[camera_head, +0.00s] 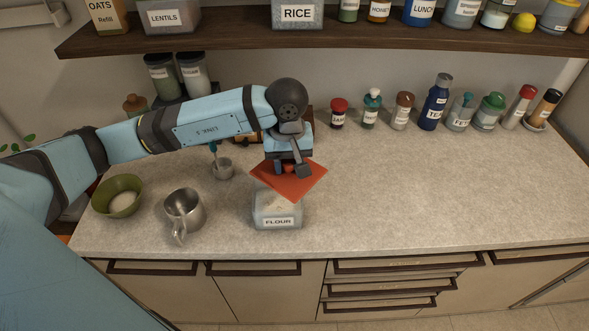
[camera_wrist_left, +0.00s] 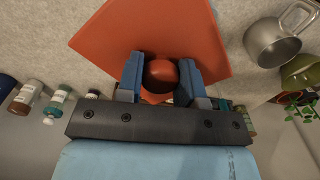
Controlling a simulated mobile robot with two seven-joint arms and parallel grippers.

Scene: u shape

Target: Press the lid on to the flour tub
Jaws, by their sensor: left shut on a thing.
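The flour tub (camera_head: 277,211) stands on the counter near its front edge, with its label facing forward and pale contents showing through its open front part. My left gripper (camera_head: 288,170) is shut on the red knob of the orange-red square lid (camera_head: 311,182). The lid is above the tub, turned askew to it and covering its back part in the head view. I cannot tell whether the lid touches the rim. In the left wrist view the knob (camera_wrist_left: 160,73) sits between the two blue fingers, with the lid (camera_wrist_left: 190,28) beyond. My right gripper is not in view.
A metal mug (camera_head: 184,211), a green bowl (camera_head: 118,196) and a small grey cup (camera_head: 222,168) stand left of the tub. Several bottles and jars line the back right. A loaded shelf (camera_head: 400,37) hangs above. The counter (camera_head: 420,195) right of the tub is clear.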

